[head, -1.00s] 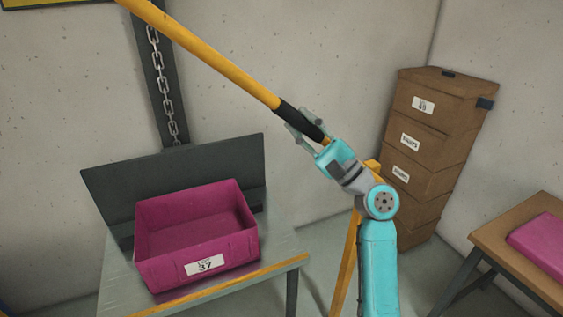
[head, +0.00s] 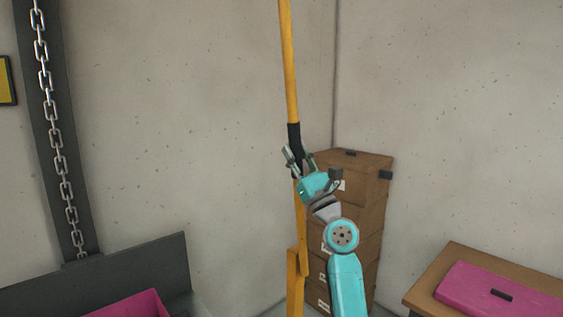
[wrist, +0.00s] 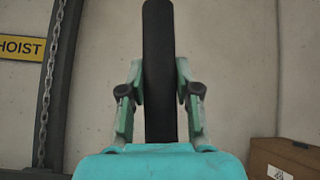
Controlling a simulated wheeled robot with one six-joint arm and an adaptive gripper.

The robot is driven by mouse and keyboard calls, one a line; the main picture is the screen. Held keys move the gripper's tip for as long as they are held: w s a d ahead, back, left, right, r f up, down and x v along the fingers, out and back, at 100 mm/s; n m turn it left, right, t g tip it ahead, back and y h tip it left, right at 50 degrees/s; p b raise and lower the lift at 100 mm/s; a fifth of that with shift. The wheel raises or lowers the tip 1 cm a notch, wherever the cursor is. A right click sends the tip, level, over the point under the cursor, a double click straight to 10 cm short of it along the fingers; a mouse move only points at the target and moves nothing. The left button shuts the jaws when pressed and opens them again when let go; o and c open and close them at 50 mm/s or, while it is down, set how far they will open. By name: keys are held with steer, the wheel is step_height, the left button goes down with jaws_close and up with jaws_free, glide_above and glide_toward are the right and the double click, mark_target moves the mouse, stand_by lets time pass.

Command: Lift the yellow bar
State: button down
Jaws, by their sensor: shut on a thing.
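The yellow bar (head: 289,62) stands nearly upright in the head view, its upper end running out of the top of the picture. Its black grip (head: 294,134) is between the fingers of my gripper (head: 298,157). In the wrist view the black grip (wrist: 158,70) runs up the middle, with a finger of my gripper (wrist: 159,85) on each side. My gripper is shut on the grip. Below it, a yellow post (head: 298,275) stands behind my arm; the joint between bar and post is partly hidden by my gripper.
Stacked brown boxes (head: 375,210) stand in the corner behind my arm. A magenta bin (head: 135,305) sits at lower left before a dark panel (head: 150,268). A chain (head: 58,150) hangs on the left wall. A wooden table (head: 425,288) with a magenta lid (head: 480,290) is at right.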

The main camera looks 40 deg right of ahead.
steer(key=shift+d+m+h, duration=0.5)
steer(key=shift+d+h, duration=0.2)
steer(key=shift+h, duration=0.1)
steer(key=c, duration=0.8)
jaws_free()
steer(key=v, duration=1.2)
